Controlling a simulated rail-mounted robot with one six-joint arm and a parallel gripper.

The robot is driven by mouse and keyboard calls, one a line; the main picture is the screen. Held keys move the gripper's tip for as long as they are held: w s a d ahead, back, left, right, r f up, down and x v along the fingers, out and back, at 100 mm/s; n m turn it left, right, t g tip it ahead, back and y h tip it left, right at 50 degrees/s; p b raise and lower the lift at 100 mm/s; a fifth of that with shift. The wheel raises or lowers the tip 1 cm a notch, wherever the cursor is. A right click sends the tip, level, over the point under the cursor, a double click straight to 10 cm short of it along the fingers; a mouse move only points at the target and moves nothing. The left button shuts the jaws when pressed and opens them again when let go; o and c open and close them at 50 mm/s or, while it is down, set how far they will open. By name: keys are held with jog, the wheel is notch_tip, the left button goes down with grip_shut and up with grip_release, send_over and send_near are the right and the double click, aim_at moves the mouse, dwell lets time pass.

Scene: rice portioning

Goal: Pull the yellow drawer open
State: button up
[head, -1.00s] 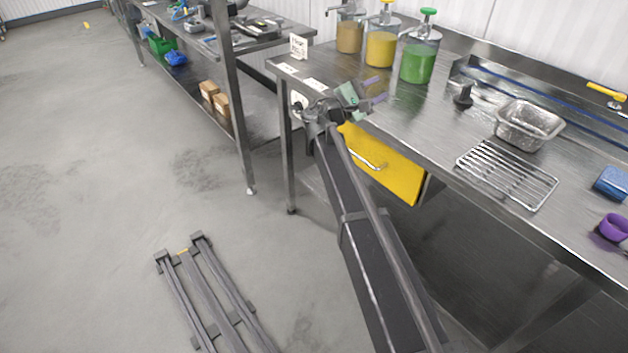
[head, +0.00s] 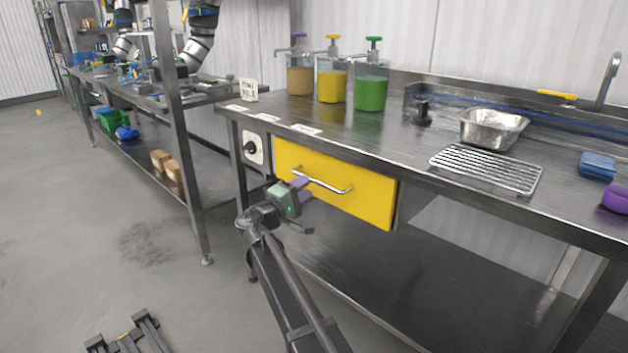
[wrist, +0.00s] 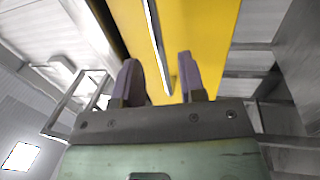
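The yellow drawer (head: 360,199) sits under the steel table top, its front about flush with the table frame, so it looks shut. Its silver bar handle (head: 322,184) runs across the front. My gripper (head: 303,189) is at the left part of the drawer front, near the handle's left end. In the wrist view the two purple fingers of my gripper (wrist: 160,64) stand apart with nothing held. The handle (wrist: 155,42) runs lengthwise ahead of the fingers, towards the gap between them, against the yellow front (wrist: 205,35). I cannot tell whether the fingers touch it.
A control knob plate (head: 253,148) is left of the drawer. Pump containers (head: 370,92), a metal pan (head: 492,127) and a wire rack (head: 485,168) stand on the table. A lower shelf (head: 400,265) lies beneath. The floor (head: 130,240) in front is mostly clear.

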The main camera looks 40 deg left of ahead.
aim_at(314, 181)
jog(key=x, duration=0.4)
jog(key=shift+w, duration=0.25)
grip_shut()
